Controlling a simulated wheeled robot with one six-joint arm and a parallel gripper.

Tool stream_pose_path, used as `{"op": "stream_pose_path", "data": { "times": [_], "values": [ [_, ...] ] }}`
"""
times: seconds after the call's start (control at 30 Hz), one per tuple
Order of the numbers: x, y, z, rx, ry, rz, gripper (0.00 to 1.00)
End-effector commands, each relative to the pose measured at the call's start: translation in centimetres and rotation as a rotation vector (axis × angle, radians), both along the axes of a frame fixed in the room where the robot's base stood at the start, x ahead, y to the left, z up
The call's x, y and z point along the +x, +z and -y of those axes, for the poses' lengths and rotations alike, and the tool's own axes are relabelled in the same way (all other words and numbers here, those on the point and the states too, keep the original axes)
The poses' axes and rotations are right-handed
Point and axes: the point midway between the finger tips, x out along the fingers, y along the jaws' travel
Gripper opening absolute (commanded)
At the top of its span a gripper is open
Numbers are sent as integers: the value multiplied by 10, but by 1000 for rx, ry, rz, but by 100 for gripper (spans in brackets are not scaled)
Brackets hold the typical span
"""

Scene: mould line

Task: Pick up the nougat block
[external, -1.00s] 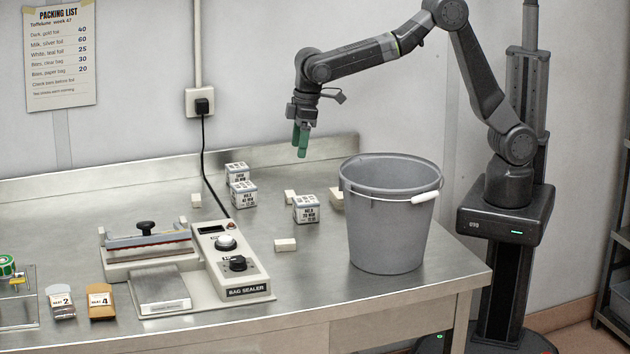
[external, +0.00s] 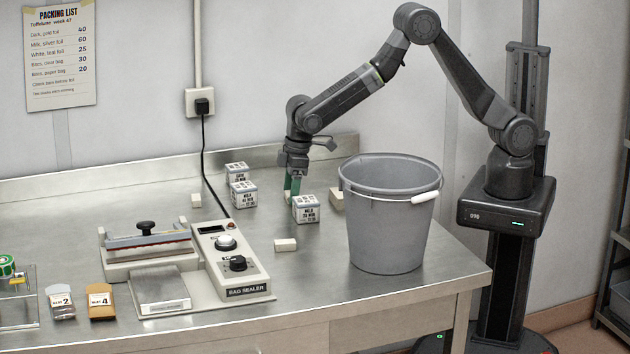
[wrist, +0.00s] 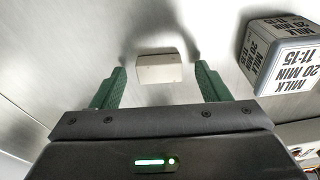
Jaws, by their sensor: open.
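A small cream nougat block (wrist: 160,69) lies on the steel table, centred between my fingertips in the wrist view. In the external view it is mostly hidden behind my green fingers, with a pale bit (external: 288,197) showing. My gripper (external: 292,188) is open and lowered close to the table over this block. In the wrist view, the fingers of my gripper (wrist: 160,82) stand on either side of the block's near edge, with gaps on both sides. Similar cream blocks lie at the front (external: 285,245), at the left (external: 196,200) and by the bucket (external: 336,199).
A printed milk cube (external: 306,209) stands just right of my gripper; it also shows in the wrist view (wrist: 285,55). Two more cubes (external: 243,194) stand to the left. A grey bucket (external: 390,235) is at the right. A bag sealer (external: 225,262) fills the front left.

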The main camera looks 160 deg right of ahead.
Motion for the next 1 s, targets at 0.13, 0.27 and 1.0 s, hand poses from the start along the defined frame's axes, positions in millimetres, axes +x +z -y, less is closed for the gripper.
{"op": "stream_pose_path", "data": {
  "times": [0.13, 0.27, 1.0],
  "values": [
    [0, -2, 0, -1, 0, 1, 69],
    [0, -2, 0, -1, 0, 1, 63],
    [1, 23, 1, -5, 0, 4, 21]
  ]
}}
